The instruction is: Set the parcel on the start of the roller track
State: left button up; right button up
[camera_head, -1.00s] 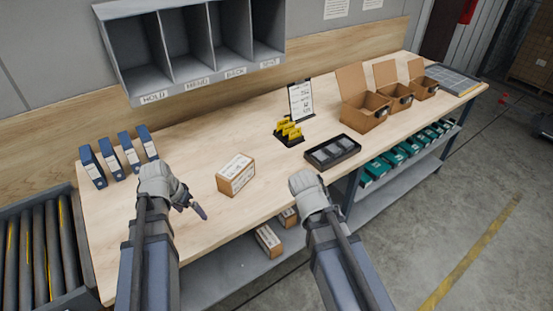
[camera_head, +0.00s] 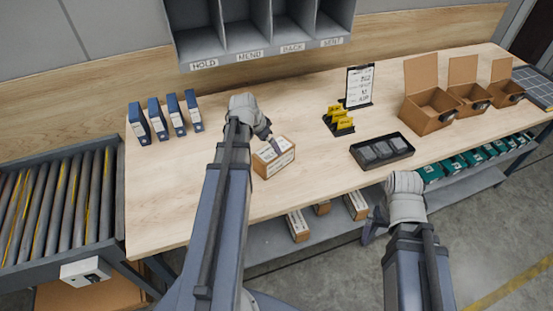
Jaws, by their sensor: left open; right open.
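The parcel (camera_head: 274,158) is a small brown cardboard box with white labels, lying on the wooden workbench. My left gripper (camera_head: 268,135) is open at the parcel's back left edge, with a dark finger over its top; I cannot tell whether it touches. The roller track (camera_head: 62,205), with grey rollers and yellow stripes in a grey frame, stands at the left end of the bench. My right gripper (camera_head: 376,222) is open and empty in front of the bench's front edge, apart from the parcel.
Blue binders (camera_head: 166,118) stand at the back left of the workbench (camera_head: 185,200). A black tray (camera_head: 382,150), a yellow card holder (camera_head: 339,120) and a clipboard stand (camera_head: 358,86) are right of the parcel. Open cardboard boxes (camera_head: 430,108) stand further right. The bench between parcel and track is clear.

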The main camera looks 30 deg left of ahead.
aim_at(272, 150)
pick_arm(q)
jog(key=b+x, duration=0.4)
jog(key=x, duration=0.1)
jog(key=shift+f, duration=0.1)
jog(key=b+x, duration=0.4)
jog(key=shift+s+f, duration=0.1)
jog(key=shift+f, duration=0.2)
jog(key=shift+f+b, duration=0.4)
jog(key=shift+b, duration=0.1)
jog(key=shift+r, duration=0.1)
jog(key=shift+c, duration=0.4)
grip_shut()
